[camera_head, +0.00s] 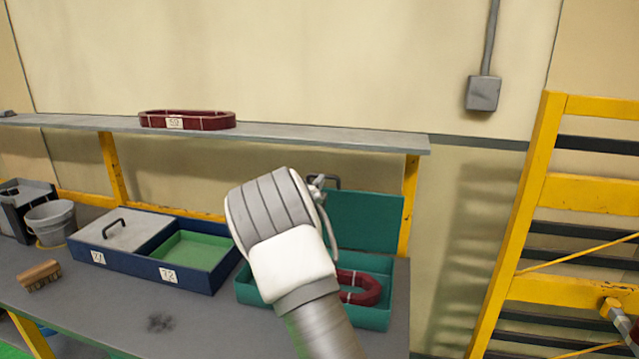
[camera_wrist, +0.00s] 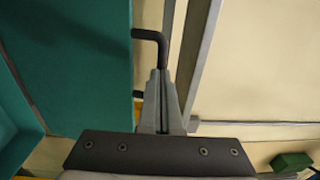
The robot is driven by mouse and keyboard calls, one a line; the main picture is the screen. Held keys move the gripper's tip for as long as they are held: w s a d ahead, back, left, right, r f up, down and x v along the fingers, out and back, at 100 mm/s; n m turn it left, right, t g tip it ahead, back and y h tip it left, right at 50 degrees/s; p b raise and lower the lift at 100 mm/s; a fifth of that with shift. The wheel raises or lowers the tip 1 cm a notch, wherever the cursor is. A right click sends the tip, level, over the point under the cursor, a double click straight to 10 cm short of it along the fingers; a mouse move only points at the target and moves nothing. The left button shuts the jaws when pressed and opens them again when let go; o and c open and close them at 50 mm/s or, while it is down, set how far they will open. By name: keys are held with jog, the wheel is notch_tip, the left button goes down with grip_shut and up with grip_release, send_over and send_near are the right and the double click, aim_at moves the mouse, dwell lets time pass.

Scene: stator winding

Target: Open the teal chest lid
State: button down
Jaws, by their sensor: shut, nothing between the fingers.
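The teal chest (camera_head: 375,317) stands on the right end of the bench, with a dark red coil (camera_head: 362,288) inside. Its teal lid (camera_head: 365,220) stands raised and roughly upright at the back of the chest. The lid's dark handle (camera_head: 332,181) is at the lid's top; in the wrist view the handle (camera_wrist: 150,35) sticks out from the teal lid (camera_wrist: 70,60). My gripper (camera_head: 317,181) is shut and empty beside the handle. In the wrist view my gripper's fingertips (camera_wrist: 158,75) are close to the handle; I cannot tell whether they touch it.
A grey shelf (camera_head: 300,136) with another red coil (camera_head: 187,121) runs above the bench. A yellow rack (camera_head: 520,230) stands right.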

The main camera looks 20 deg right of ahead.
jog(key=w+d+r+g+p, duration=0.1)
jog(key=w+d+r+p, duration=0.1)
jog(key=w+d+p, duration=0.3)
jog(key=w+d, duration=0.1)
jog(key=w, duration=0.3)
jog(key=shift+w+d+y, duration=0.3)
jog(key=shift+w, duration=0.05)
jog(key=shift+s+a, duration=0.1)
jog(key=shift+s, duration=0.05)
